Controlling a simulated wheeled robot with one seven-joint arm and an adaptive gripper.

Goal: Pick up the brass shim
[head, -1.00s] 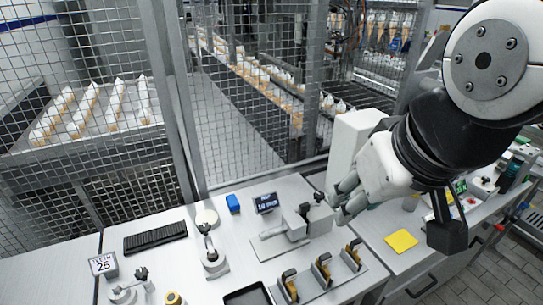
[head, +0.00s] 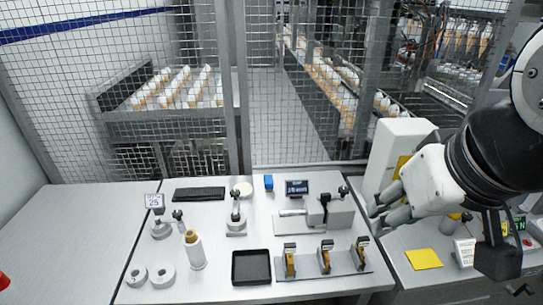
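Three brass-coloured pieces with dark tops stand in a grey rack (head: 345,268) at the table's front: a left one (head: 290,264), a middle one (head: 326,260) and a right one (head: 362,255). I cannot tell whether any of these is the brass shim, and I see no separate loose shim. My gripper (head: 380,207) hangs at the right, by the white upright housing and right of the grey lever device (head: 335,214). Its two grey fingers look parted, with nothing seen between them. It is apart from the brass pieces.
A black tray (head: 251,267) lies left of the rack. A white-and-brass cylinder (head: 194,250), grey rings (head: 161,274) and small lever stands (head: 236,220) are further left. A yellow sheet (head: 424,259) lies on the right bench.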

